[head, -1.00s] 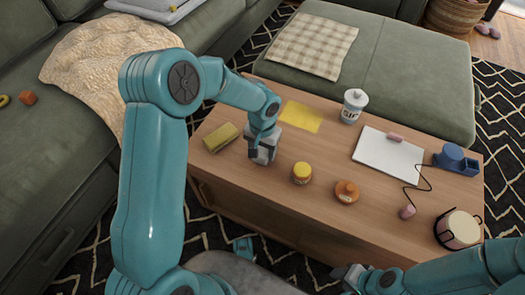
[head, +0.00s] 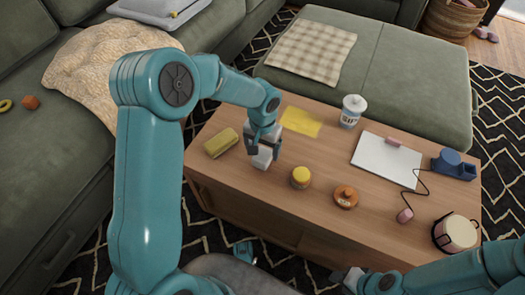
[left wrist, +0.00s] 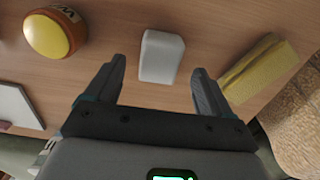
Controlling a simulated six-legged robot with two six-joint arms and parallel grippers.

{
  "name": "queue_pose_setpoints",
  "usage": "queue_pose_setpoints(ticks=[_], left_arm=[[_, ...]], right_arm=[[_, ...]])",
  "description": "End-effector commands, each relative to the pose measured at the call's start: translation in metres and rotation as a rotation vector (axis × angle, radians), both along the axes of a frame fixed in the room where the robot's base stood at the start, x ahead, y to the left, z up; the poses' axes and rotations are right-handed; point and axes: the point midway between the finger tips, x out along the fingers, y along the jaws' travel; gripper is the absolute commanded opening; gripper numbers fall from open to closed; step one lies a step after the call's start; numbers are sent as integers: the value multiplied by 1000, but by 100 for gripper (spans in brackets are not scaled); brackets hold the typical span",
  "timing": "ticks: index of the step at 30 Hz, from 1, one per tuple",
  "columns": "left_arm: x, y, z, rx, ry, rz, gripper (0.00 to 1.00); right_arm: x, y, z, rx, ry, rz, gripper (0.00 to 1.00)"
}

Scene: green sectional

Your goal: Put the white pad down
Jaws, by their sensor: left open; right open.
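The white pad (head: 261,160) is a small white block on the wooden coffee table (head: 322,157), near its left front edge. It also shows in the left wrist view (left wrist: 161,55), lying on the wood between my spread fingers, with a gap on each side. My left gripper (head: 264,146) is open just above and around the pad; it shows in the left wrist view too (left wrist: 160,75). The gripper partly hides the pad in the head view. My right gripper (head: 352,279) is open and empty, low in front of the table.
A yellow sponge (head: 221,142) lies left of the pad and a yellow-lidded jar (head: 301,178) stands to its right. A yellow sheet (head: 301,121), white canister (head: 352,110), orange pot (head: 345,197), white board (head: 386,161), blue holder (head: 455,163) and cream-topped pot (head: 457,231) occupy the rest.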

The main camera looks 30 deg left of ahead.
Motion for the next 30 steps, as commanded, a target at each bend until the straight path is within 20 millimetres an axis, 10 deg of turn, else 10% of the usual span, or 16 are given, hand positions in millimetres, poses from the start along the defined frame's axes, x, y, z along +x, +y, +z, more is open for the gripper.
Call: queue_pose_setpoints(ticks=[10,30], left_arm=[[0,0,74,0,-2,1,82],[0,0,83,0,1,0,82]], right_arm=[[-4,3,25,2,6,15,43],[-4,3,26,2,6,14,43]])
